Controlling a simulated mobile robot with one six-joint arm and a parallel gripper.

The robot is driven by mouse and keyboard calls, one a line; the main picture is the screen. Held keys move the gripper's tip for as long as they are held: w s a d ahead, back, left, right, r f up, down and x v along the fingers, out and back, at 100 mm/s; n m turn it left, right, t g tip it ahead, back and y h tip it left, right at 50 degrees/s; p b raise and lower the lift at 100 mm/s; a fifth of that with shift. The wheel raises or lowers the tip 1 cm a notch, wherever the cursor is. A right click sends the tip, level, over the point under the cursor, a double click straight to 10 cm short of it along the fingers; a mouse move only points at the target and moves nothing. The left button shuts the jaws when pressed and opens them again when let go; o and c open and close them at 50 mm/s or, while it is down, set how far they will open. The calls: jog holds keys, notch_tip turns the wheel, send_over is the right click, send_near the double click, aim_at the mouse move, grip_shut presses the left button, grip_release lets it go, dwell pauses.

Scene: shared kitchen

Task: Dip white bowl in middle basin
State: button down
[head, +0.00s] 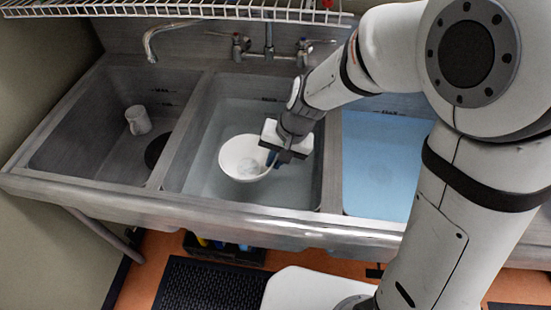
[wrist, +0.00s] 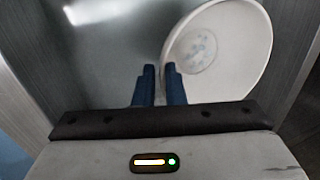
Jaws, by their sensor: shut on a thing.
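The white bowl (head: 240,160) is over the middle basin (head: 205,185) in the head view, tilted with its inside showing. My gripper (head: 273,157) is at the bowl's right side, its blue fingers shut on the rim. In the wrist view the bowl (wrist: 222,50) fills the upper right, with a faint mark on its inner bottom. The gripper's blue fingertips (wrist: 160,75) close on the bowl's near-left rim. The middle basin holds clear greyish water. I cannot tell whether the bowl's underside touches the water.
The left basin (head: 75,150) is without visible water and holds a white mug (head: 138,120) beside a dark round drain. The right basin (head: 378,165) holds blue liquid. Faucets (head: 268,45) stand behind, and a white wire rack (head: 180,10) hangs above. Metal dividers separate the basins.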

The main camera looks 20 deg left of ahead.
jog(key=s+r+p, duration=0.5)
jog(key=r+p, duration=0.3)
jog(key=r, duration=0.2)
jog(key=shift+d+r, duration=0.25)
jog(key=shift+r, duration=0.1)
